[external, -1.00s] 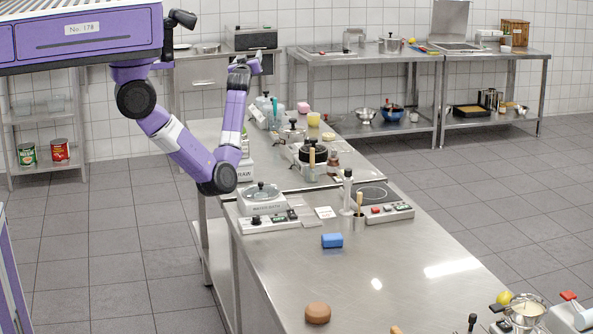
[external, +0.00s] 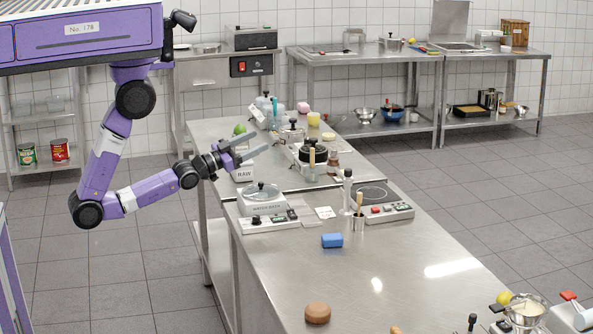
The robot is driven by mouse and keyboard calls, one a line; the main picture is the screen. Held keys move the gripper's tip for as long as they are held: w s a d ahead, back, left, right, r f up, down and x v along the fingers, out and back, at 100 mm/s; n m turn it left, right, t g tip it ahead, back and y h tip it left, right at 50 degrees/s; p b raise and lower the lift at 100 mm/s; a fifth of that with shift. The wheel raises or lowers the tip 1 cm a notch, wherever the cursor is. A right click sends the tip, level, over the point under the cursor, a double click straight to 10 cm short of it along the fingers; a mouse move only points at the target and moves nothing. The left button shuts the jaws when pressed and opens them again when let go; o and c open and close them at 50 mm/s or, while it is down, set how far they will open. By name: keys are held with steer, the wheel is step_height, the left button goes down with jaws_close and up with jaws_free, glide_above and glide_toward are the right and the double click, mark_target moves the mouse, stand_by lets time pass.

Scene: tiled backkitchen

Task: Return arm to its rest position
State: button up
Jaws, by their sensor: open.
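My gripper (external: 246,151) is at the end of my purple arm, over the left edge of the long steel table (external: 275,272). Its two fingers point to the right and are apart, with nothing seen between them. It is above the white box marked RAW (external: 243,172) and partly covers it. The arm bends down at a low elbow to the left of the table, then rises slightly toward the gripper.
A lidded water bath (external: 262,198) stands just below my gripper. A green round item (external: 240,129) and a black pot (external: 313,152) are close behind and to the right. A blue block (external: 332,240) and a brown round item (external: 317,312) lie nearer. Floor left of the table is clear.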

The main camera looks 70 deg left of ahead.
steer(key=s+d+f+g+h, duration=0.1)
steer(key=s+d+f+g, duration=0.1)
steer(key=s, duration=0.5)
steer(key=s+d+f+g+h, duration=0.1)
steer(key=s+d+f+g, duration=0.1)
steer(key=s+d+f, duration=0.3)
steer(key=s+d+f+n+g+h, duration=0.1)
steer(key=s+d+f, duration=0.3)
steer(key=s, duration=0.5)
steer(key=shift+s+f+g+h, duration=0.3)
steer(key=shift+f+g, duration=0.1)
steer(key=shift+g, duration=0.1)
